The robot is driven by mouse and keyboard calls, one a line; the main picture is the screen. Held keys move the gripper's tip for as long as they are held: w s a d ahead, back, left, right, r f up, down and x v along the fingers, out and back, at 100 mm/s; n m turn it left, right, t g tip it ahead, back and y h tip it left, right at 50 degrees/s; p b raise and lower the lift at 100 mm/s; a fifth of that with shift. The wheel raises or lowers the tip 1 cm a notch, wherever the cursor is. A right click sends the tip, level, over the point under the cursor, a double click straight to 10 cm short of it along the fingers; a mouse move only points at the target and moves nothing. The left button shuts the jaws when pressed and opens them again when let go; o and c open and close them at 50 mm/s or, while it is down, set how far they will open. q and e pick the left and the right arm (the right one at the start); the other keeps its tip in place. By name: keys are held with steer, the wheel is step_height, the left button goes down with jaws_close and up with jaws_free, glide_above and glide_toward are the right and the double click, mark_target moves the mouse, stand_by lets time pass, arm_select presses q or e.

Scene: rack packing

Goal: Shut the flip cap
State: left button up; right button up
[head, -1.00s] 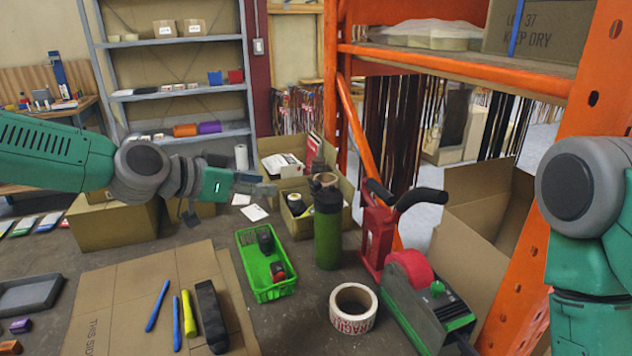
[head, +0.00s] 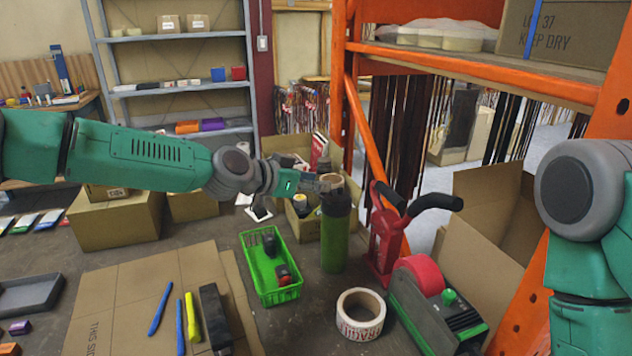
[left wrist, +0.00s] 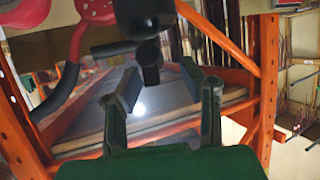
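A green bottle (head: 336,240) with a dark top stands upright on the table, right of the green basket. My left gripper (head: 325,184) is at the bottle's top, coming from the left. In the left wrist view its two fingers (left wrist: 155,88) are spread apart. Dark parts, which look like the bottle's top and flip cap (left wrist: 150,68), show ahead of and between them. The cap appears raised, but its exact angle is hard to tell. I cannot tell whether a finger touches it. My right gripper is out of view.
A green basket (head: 243,270) holds dark and red items. A tape roll (head: 360,314) and a red-and-green tape dispenser (head: 432,300) lie in front of and right of the bottle. An orange rack post (head: 590,170) and a red jack (head: 384,232) stand right. An open carton (head: 298,228) is behind.

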arm_select(q)
steer(key=shift+d, duration=0.8)
jaws_close()
steer(key=shift+a, duration=0.25)
steer(key=shift+a+r+p, duration=0.2)
steer(key=shift+p, duration=0.25)
steer(key=y+p, duration=0.1)
steer(key=p, duration=0.1)
steer(key=d+r+g+y+p, duration=0.1)
steer(key=p, duration=0.1)
steer(key=shift+w+d+g+p, duration=0.1)
steer(key=shift+w+g+p, duration=0.2)
steer(key=shift+w, duration=0.05)
steer(key=shift+c, duration=2)
jaws_free()
steer(key=shift+d+f, duration=0.1)
steer(key=shift+f, duration=0.2)
steer(key=o, duration=0.4)
steer(key=shift+d, duration=0.15)
steer(key=shift+a, duration=0.5)
steer(key=v, duration=1.1)
steer(key=shift+r, duration=0.25)
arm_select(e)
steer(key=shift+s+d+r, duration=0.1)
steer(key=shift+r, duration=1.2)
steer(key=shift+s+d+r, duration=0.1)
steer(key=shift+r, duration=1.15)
